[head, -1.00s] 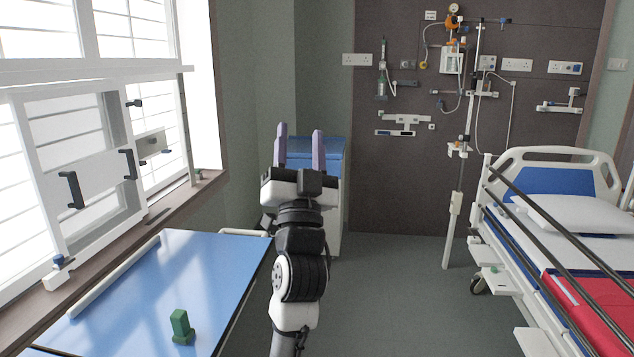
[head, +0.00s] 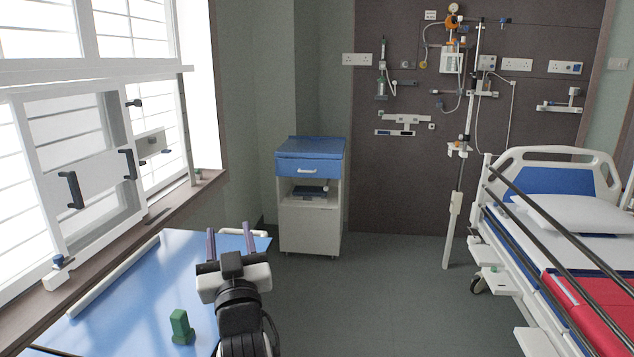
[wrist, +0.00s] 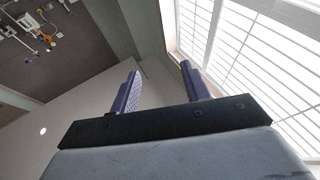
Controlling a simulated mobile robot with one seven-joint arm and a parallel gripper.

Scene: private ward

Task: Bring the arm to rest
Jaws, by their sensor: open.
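My gripper (head: 230,243) is over the right part of the blue table (head: 190,262) in the head view, with its fingers pointing away from me. Its two purple fingers stand apart with nothing between them. In the wrist view my gripper (wrist: 157,82) is also open and empty, with walls and the window beyond it. A green block-like object (head: 180,326) stands on the table, left of my arm and apart from it.
The window (head: 85,165) with its sill runs along the left. A blue-topped bedside cabinet (head: 311,228) stands at the back. A bed (head: 560,235) and an IV pole (head: 462,180) are at the right. The floor between table and bed is clear.

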